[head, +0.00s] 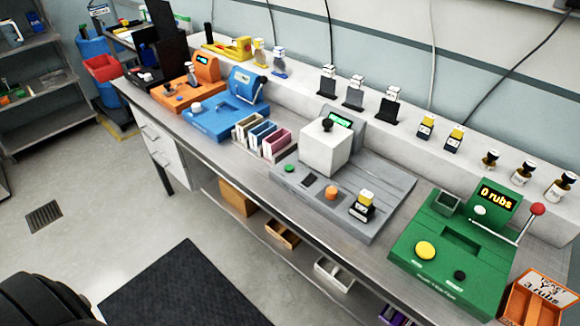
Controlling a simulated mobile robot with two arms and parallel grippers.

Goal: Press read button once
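No button has a label I can read as "read". A grey machine (385,192) stands in the middle of the bench, with a small lit green screen (340,119) and a white block with a black knob (326,150). On its front are a green button (290,168), a dark slot (309,181) and an orange button (331,192). A black, white and yellow module (363,206) stands upright at its front right. A green machine (480,255) on the right reads "0 rubs" and has a yellow button (425,250) and a black button (460,276). Neither gripper is in view.
Blue (225,118) and orange (184,95) machines stand at the left, near a rack of colored blocks (262,138). Several stamp-like modules line the back ledge (300,88). A labelled orange box (540,297) stands at the lower right.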

